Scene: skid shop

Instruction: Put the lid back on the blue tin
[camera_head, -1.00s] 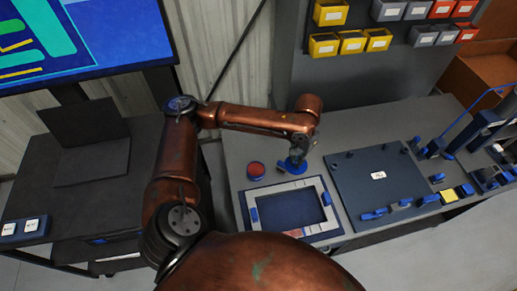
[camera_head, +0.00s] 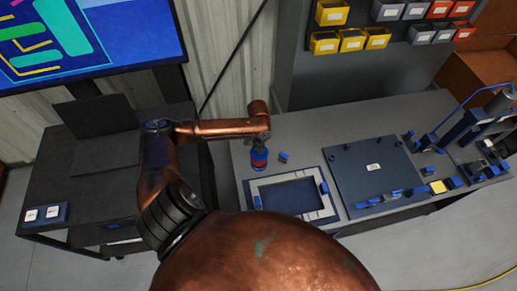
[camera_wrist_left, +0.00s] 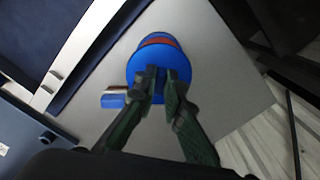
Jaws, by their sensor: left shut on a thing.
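My left gripper (camera_head: 259,143) is shut on the blue lid (camera_head: 259,151), a flat round disc, which also shows in the left wrist view (camera_wrist_left: 139,80). The lid is directly over the blue tin (camera_head: 258,168) at the back left of the bench. A red part of the tin shows between the lid and the tin's blue lower edge. In the left wrist view the tin (camera_wrist_left: 160,36) sticks out past the lid's far edge, and the lid hides the rest. I cannot tell whether lid and tin touch. My right gripper is not in view.
A small blue-and-grey piece (camera_head: 284,156) lies right of the tin. A framed dark tray (camera_head: 327,203) lies in front, and a dark board (camera_head: 345,170) lies to the right. Bins (camera_head: 352,40) hang behind.

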